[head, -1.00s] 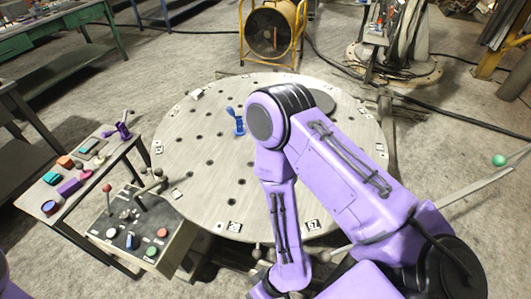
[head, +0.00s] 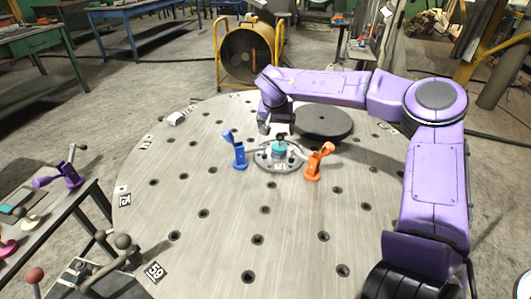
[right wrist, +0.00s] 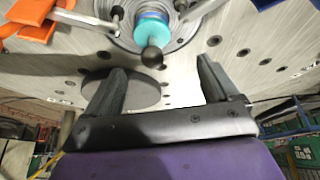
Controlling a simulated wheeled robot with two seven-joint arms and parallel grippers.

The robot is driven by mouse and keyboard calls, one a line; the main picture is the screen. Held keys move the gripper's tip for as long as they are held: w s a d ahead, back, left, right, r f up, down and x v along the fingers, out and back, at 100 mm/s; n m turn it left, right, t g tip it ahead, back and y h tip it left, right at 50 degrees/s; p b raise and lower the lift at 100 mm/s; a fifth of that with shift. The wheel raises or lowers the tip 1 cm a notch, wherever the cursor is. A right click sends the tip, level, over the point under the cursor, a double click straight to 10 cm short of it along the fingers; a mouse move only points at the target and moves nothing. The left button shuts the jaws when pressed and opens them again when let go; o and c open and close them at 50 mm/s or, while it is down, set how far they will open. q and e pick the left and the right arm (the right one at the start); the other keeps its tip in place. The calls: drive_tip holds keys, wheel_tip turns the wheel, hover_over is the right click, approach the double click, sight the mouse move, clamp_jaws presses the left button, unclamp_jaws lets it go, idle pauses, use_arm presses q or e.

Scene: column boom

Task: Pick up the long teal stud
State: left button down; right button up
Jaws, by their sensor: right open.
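A round teal piece with a dark ball-shaped end, seemingly the teal stud (head: 279,148), stands on a small round metal fixture (head: 265,162) in the middle of the big disc. Its full length cannot be told. It also shows at the top of the right wrist view (right wrist: 177,31), with a blue band beside the teal. My right gripper (head: 264,127) is just left of and behind the stud in the head view. In the right wrist view my right gripper (right wrist: 160,68) has its fingers apart, nothing between them, with the stud's dark ball just beyond the fingertips. My left gripper is out of view.
A blue clamp (head: 239,150) stands left of the fixture and an orange clamp (head: 318,162) right of it. A dark round plate (head: 324,122) lies behind. The perforated metal disc (head: 215,235) is clear in front. A side table (head: 50,222) holds small objects.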

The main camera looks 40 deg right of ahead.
sight(280, 143)
drive_tip(key=shift+f, duration=0.35)
drive_tip(key=shift+s+d+f, duration=0.4)
drive_tip(key=shift+f, duration=0.2)
drive_tip(key=shift+s+d+f, duration=0.35)
drive_tip(key=shift+s+f, duration=0.05)
drive_tip(key=shift+f, duration=0.2)
drive_tip(key=x, duration=0.3)
drive_tip(key=w+x, duration=0.1)
drive_tip(key=x, duration=0.1)
drive_tip(key=shift+w+a+f+b, duration=0.15)
drive_tip(key=shift+a+f+b, duration=0.1)
drive_tip(key=shift+b, duration=0.1)
drive_tip(key=shift+d+f+y, duration=0.2)
drive_tip(key=shift+f+y, duration=0.1)
drive_tip(key=shift+f, duration=0.05)
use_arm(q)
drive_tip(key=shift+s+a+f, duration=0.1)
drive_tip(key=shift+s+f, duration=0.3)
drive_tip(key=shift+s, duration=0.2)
